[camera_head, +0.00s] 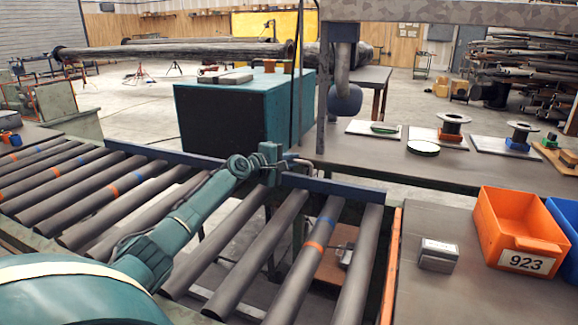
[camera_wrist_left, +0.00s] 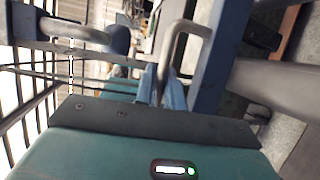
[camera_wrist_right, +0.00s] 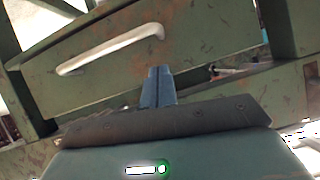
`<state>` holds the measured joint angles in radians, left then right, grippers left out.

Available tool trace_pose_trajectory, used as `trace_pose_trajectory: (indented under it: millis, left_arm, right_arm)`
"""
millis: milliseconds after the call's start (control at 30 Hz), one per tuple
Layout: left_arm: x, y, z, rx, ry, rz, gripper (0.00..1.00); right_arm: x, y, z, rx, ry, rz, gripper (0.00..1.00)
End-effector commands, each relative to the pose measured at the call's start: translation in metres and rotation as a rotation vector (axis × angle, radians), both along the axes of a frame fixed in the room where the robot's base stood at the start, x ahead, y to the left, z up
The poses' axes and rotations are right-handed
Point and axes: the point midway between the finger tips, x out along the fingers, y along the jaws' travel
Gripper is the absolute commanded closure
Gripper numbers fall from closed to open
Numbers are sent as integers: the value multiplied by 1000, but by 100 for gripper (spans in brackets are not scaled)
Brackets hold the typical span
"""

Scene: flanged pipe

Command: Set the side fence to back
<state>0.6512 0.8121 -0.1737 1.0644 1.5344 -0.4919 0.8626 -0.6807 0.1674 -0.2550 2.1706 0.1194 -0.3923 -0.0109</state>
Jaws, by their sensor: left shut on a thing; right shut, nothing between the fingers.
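The side fence appears to be the blue rail (camera_head: 335,187) along the far ends of the rollers in the head view. A bent grey metal handle (camera_head: 302,163) stands at it, and shows larger in the left wrist view (camera_wrist_left: 184,35). My left gripper (camera_head: 283,167) is at the fence, its fingers (camera_wrist_left: 163,82) shut on the handle. The fingertips and part of the rail are hidden by my arm in the head view. My right gripper (camera_wrist_right: 158,75) is shut and empty in front of a green panel with a pale handle (camera_wrist_right: 110,48); it is outside the head view.
Grey rollers (camera_head: 255,245) with blue and orange bands fill the front. A teal cabinet (camera_head: 245,110) stands behind the rail. A grey hanging post (camera_head: 340,75) is close right of my left gripper. Right, a table (camera_head: 430,200) holds an orange bin (camera_head: 520,232) and a small box (camera_head: 438,255).

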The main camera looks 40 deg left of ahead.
Motion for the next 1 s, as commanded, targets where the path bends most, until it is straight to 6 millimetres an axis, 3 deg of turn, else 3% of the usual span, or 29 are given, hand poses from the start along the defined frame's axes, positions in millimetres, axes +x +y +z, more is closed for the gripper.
trace_pose_trajectory:
  millis: [133, 167, 400, 733, 1000]
  left_arm:
    - [-1, 0, -1, 0, 2, 0, 100]
    - [-1, 0, -1, 0, 2, 0, 87]
    - [0, 0, 0, 0, 1, -1, 68]
    - [-5, 1, 1, 1, 1, 0, 68]
    - [-39, 4, 6, 5, 5, 0, 68]
  right_arm:
    - [0, 0, 1, 2, 0, -2, 100]
    - [0, 0, 1, 2, 0, -2, 100]
    - [0, 0, 1, 1, 1, -2, 100]
    - [-1, 0, 1, -3, 1, 2, 100]
    - [-1, 0, 4, -11, 2, 5, 100]
